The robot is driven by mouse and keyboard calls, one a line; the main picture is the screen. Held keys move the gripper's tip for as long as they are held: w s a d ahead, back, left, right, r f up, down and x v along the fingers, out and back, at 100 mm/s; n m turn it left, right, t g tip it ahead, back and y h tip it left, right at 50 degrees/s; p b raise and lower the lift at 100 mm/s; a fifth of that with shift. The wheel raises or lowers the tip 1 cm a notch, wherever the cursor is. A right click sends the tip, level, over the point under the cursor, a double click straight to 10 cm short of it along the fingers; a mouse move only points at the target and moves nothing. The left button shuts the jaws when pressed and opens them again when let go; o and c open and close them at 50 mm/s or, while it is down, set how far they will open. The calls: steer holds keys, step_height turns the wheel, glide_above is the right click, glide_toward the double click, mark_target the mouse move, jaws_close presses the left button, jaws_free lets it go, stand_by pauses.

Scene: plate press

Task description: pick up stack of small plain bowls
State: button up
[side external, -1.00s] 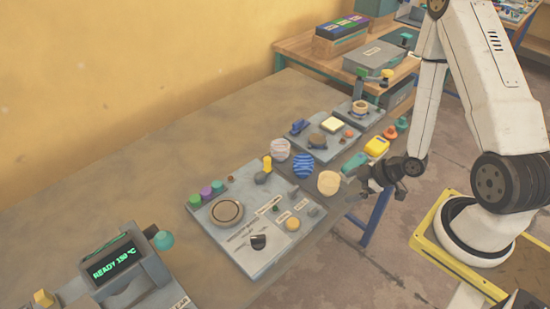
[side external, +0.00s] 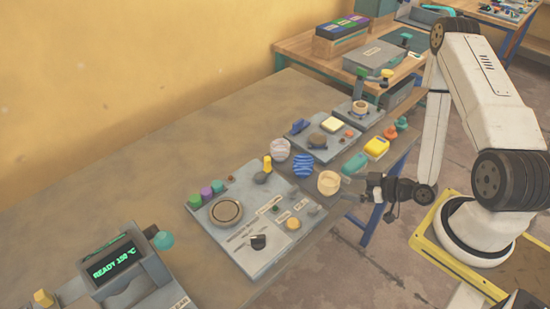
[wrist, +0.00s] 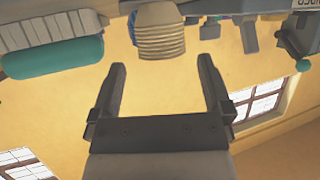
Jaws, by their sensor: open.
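The stack of small plain bowls (side external: 329,183) is cream coloured and stands at the table's near edge in the side view. In the wrist view the ribbed cream stack (wrist: 160,38) shows at the top centre, beyond the fingertips and roughly in line with the gap between them. My gripper (side external: 362,195) is just right of the stack in the side view, level with the table edge. In the wrist view my gripper (wrist: 163,62) is open and empty, its two fingers spread apart.
A blue striped stack (side external: 303,166) and a pale patterned stack (side external: 280,150) stand close behind the plain one. A teal object (side external: 354,164) and a yellow one (side external: 376,147) lie along the edge. A grey panel with a round plate (side external: 226,211) is left.

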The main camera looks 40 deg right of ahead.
mark_target(328, 184)
steer(key=shift+x, duration=1.2)
steer(key=shift+w+f, duration=0.1)
steer(key=shift+w, duration=0.05)
steer(key=shift+x, duration=2.5)
steer(key=shift+f, duration=0.1)
steer(key=c, duration=1.1)
steer(key=shift+r, duration=5.05)
